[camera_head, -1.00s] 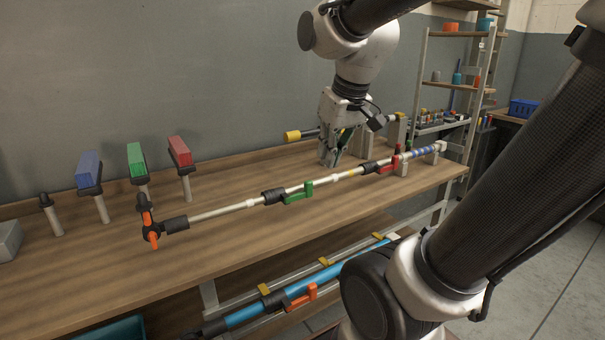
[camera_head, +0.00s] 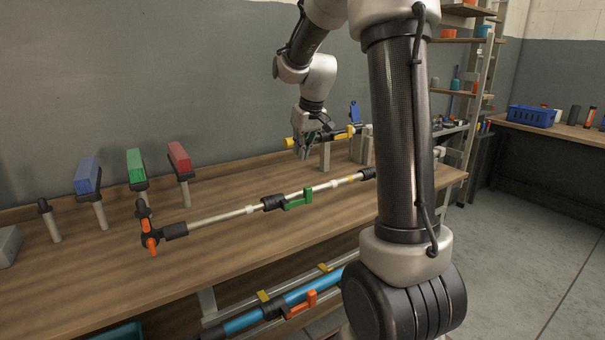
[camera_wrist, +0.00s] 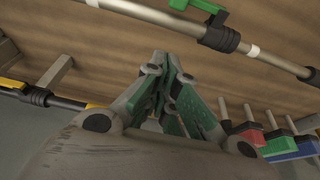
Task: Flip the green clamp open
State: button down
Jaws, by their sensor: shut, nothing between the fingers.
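The green clamp (camera_head: 297,202) sits on a thin pale pole (camera_head: 225,215) beside a black collar, near the middle of the bench in the head view. Its short green tab stands up at one end. It also shows at the top of the wrist view (camera_wrist: 211,16), beyond my fingertips. My gripper (camera_head: 304,156) is above the back of the bench, behind the pole and apart from the clamp. Its green-padded fingers (camera_wrist: 168,62) are shut and empty in the wrist view.
Blue (camera_head: 88,175), green (camera_head: 136,166) and red (camera_head: 180,158) blocks stand on posts at left. A rear pole with a yellow end (camera_head: 289,143) lies close to my gripper. A blue pipe (camera_head: 245,320) lies below the bench. My arm hides the bench's right part.

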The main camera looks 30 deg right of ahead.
jog(key=shift+s+f, duration=0.2)
jog(key=shift+f, duration=2.15)
jog(key=shift+s+f, duration=0.2)
jog(key=shift+f, duration=2.1)
